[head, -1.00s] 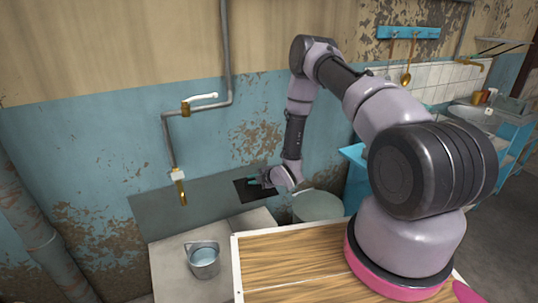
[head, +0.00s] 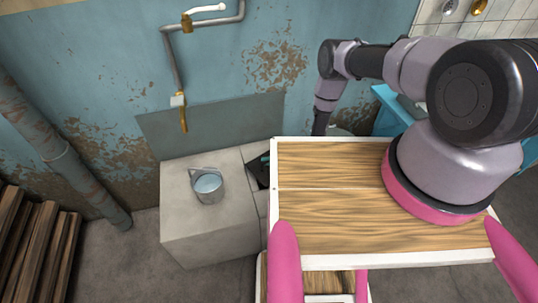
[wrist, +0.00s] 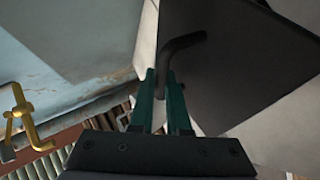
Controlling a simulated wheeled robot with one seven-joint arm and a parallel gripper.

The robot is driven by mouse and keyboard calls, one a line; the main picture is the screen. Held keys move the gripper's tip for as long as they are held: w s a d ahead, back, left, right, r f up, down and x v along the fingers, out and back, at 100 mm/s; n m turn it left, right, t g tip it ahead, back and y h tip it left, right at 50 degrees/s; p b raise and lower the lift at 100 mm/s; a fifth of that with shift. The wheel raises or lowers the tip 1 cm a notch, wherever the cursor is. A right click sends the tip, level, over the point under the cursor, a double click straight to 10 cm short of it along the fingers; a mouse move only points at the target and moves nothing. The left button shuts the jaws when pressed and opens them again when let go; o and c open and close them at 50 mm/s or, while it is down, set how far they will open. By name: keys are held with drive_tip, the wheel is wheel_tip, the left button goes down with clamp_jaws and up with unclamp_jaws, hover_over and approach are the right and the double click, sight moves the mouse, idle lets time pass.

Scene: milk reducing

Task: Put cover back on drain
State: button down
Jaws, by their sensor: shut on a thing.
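The cover is a flat dark plate (wrist: 245,75) with a bent dark rod handle (wrist: 184,44). In the wrist view my gripper (wrist: 162,78) has its two green fingers closed on the handle, and the plate hangs tilted beyond and to the right of them. In the head view a dark piece of the cover (head: 256,170) shows just left of my wooden top, over the right part of the concrete block. A bit of teal finger shows there; the rest of my gripper is hidden. I cannot make out the drain opening in either view.
A metal bucket of water (head: 208,186) stands on the concrete block (head: 190,225), left of the cover. A pipe with a brass tap (head: 182,115) runs down the blue wall above it. Open floor shows between.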

sight(268, 168)
drive_tip(key=shift+f, duration=2.8)
drive_tip(key=c, duration=0.8)
unclamp_jaws()
drive_tip(key=v, duration=1)
drive_tip(key=shift+s+d+r, duration=0.15)
drive_tip(key=shift+d+r, duration=0.05)
drive_tip(key=shift+d, duration=0.15)
